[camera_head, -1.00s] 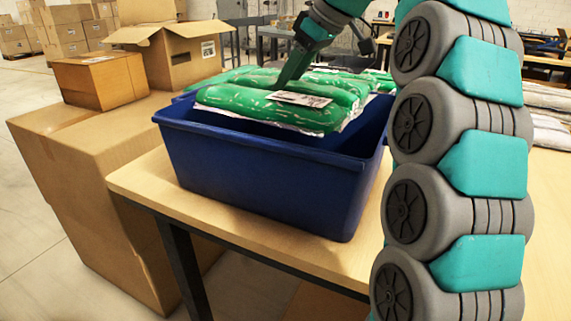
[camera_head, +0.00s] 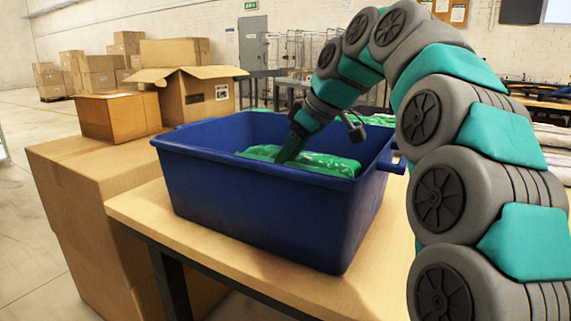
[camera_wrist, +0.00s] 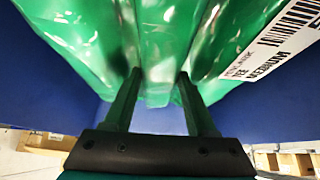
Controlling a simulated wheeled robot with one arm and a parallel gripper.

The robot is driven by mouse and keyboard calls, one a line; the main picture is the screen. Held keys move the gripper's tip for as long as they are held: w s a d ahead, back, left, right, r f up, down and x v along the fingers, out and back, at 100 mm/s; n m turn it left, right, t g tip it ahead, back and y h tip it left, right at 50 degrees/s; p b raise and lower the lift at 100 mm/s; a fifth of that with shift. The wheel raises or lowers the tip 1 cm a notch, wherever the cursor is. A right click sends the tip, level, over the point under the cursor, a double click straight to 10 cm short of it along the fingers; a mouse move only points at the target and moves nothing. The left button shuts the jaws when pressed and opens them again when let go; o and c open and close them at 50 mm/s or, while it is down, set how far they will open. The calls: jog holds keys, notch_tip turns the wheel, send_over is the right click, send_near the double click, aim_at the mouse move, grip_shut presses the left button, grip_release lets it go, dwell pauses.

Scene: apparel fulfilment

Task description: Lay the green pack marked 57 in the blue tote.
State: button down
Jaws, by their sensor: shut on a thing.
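The green pack (camera_head: 325,164) is a shiny plastic-wrapped bundle inside the blue tote (camera_head: 260,215), mostly below its rim. The near wall hides its lower part, so I cannot tell whether it touches the floor. My gripper (camera_head: 284,160) reaches down into the tote, shut on the pack. In the wrist view the two fingers of my gripper (camera_wrist: 160,80) press into the green pack (camera_wrist: 155,40). A white barcode label reading "TEE MEDIUM" shows at the right; its number is cut off by the frame edge.
The tote stands on a wooden table (camera_head: 150,215). More green packs (camera_head: 378,120) lie behind the tote. Cardboard boxes (camera_head: 118,115) are stacked at the left, one open box (camera_head: 195,97) close behind the tote's left corner. Pale packs (camera_head: 553,148) lie at the far right.

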jog(key=shift+f, duration=0.35)
jog(key=shift+f, duration=0.1)
jog(key=shift+f+b, duration=0.35)
jog(key=shift+f, duration=0.15)
jog(key=shift+c, duration=1)
grip_release()
